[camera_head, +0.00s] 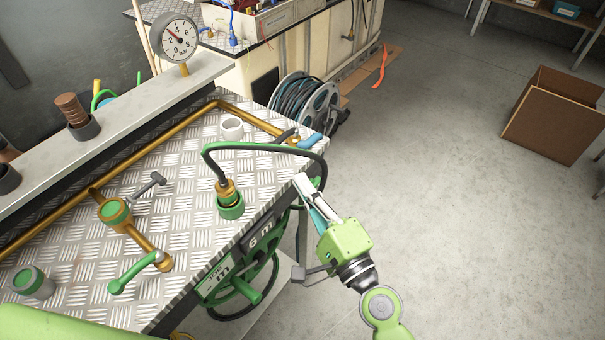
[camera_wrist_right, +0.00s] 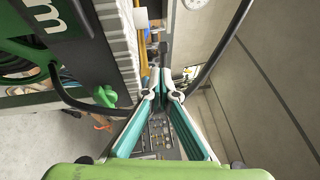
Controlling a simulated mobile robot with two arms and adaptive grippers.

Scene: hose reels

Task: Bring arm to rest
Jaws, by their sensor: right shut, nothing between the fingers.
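My right gripper (camera_head: 308,195) is at the right edge of the metal bench, beside the hose reel. Its fingers are together and hold nothing. In the right wrist view the fingertips (camera_wrist_right: 172,92) meet near the middle, with a dark hose passing on both sides of them. In the head view this dark hose (camera_head: 262,147) arches from a brass and green fitting (camera_head: 230,203) on the bench top and passes close to the fingertips; I cannot tell whether they touch. My left gripper is not in view.
The green hose reel (camera_head: 243,282) marked 6 m hangs on the bench front. The tread-plate bench (camera_head: 180,207) carries a green-handled valve (camera_head: 133,275) and brass pipes. A pressure gauge (camera_head: 179,40) stands behind. A cardboard box (camera_head: 552,125) stands on the floor, which is otherwise open at right.

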